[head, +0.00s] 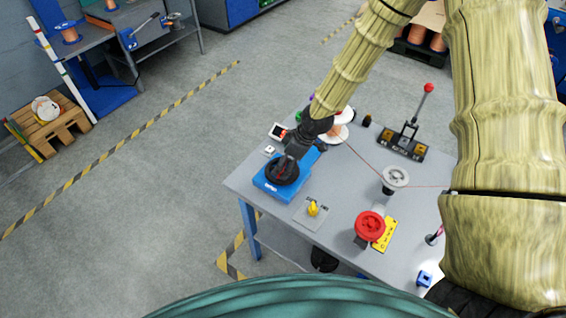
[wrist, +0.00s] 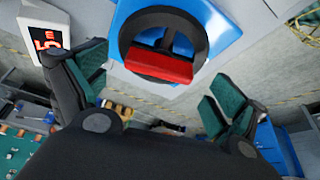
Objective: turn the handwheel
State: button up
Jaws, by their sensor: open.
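The black handwheel (head: 283,172) sits on a blue housing (head: 268,189) near the table's left edge. In the wrist view the handwheel (wrist: 138,20) shows as a black ring with spokes and a broad red bar across it, at the top of the picture. My gripper (head: 294,150) is right at the handwheel in the head view and hides part of it. In the wrist view my gripper (wrist: 153,85) is open, its green-padded fingers wide apart with nothing between them. The ring lies above the gap between the fingers. I cannot tell whether any finger touches it.
A red wheel (head: 370,224) stands by a yellow scale plate (head: 386,235). A yellow knob (head: 312,208) sits on a grey plate. A grey pulley (head: 395,177) and a lever stand (head: 402,142) are farther right. A small display (head: 278,131) is behind the handwheel. A thin line crosses the table.

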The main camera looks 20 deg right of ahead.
jog(key=shift+x, duration=1.15)
jog(key=c, duration=1)
